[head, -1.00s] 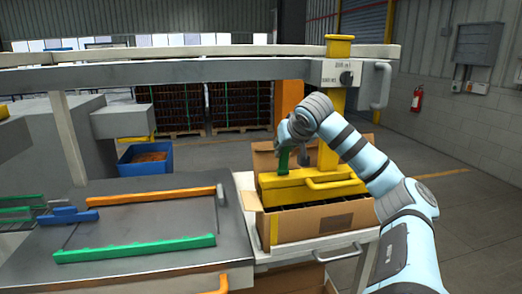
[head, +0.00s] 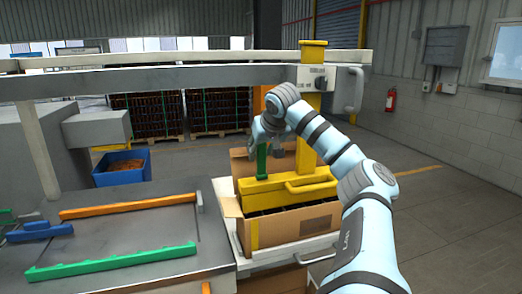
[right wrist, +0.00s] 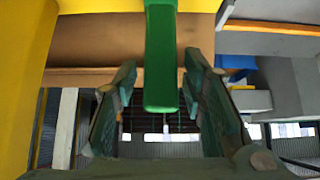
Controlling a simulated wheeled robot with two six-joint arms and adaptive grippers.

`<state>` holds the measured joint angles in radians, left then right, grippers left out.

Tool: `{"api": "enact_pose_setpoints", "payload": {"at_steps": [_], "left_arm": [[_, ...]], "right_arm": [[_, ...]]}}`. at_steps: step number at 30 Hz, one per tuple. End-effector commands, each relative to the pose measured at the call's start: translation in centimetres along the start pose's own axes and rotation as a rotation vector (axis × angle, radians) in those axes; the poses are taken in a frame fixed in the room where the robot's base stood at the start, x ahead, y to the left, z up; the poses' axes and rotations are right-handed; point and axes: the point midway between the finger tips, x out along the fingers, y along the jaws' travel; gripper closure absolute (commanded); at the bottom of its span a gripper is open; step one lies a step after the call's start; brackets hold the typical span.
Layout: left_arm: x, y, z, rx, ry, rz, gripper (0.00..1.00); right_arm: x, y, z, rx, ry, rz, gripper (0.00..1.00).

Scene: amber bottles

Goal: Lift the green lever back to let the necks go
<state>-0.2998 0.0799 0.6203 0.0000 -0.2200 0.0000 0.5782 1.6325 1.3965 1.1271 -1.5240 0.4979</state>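The green lever (head: 262,162) stands upright at the left end of the yellow gripping head (head: 270,193). The head sits over an open cardboard box (head: 300,221). My right gripper (head: 266,143) is at the top of the lever; its fingers are hard to make out in the head view. In the right wrist view the lever (right wrist: 161,60) reaches down between the two fingers of my right gripper (right wrist: 161,78). The fingers are open, with a gap visible on each side of the lever. The bottle necks are hidden. My left gripper is not in view.
A yellow post (head: 312,110) rises behind the head to a grey rail (head: 170,80). A yellow handle (head: 311,186) sticks out at the head's front. A metal table (head: 120,232) with orange and green bars lies left. A blue bin (head: 122,169) stands behind.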

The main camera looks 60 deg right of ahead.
Motion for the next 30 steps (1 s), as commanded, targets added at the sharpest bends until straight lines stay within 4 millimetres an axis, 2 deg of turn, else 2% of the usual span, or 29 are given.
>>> {"api": "enact_pose_setpoints", "payload": {"at_steps": [8,11,14,22,25,30], "left_arm": [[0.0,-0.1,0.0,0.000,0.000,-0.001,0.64],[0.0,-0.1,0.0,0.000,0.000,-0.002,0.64],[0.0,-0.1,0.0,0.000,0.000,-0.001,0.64],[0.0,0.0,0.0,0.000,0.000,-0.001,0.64],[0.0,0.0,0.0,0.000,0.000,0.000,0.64],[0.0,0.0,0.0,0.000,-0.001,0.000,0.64]], "right_arm": [[0.0,0.0,0.0,0.000,0.000,-0.001,0.57],[-0.7,-0.1,-0.1,0.000,0.001,-0.002,0.57],[-2.6,-0.1,-0.1,0.001,0.004,-0.004,0.57],[-9.8,0.1,-0.1,-0.001,0.002,0.004,0.57],[-11.3,0.1,-0.1,0.000,0.000,0.002,0.57],[-11.9,0.0,-0.1,0.000,-0.002,-0.001,0.57]]}}
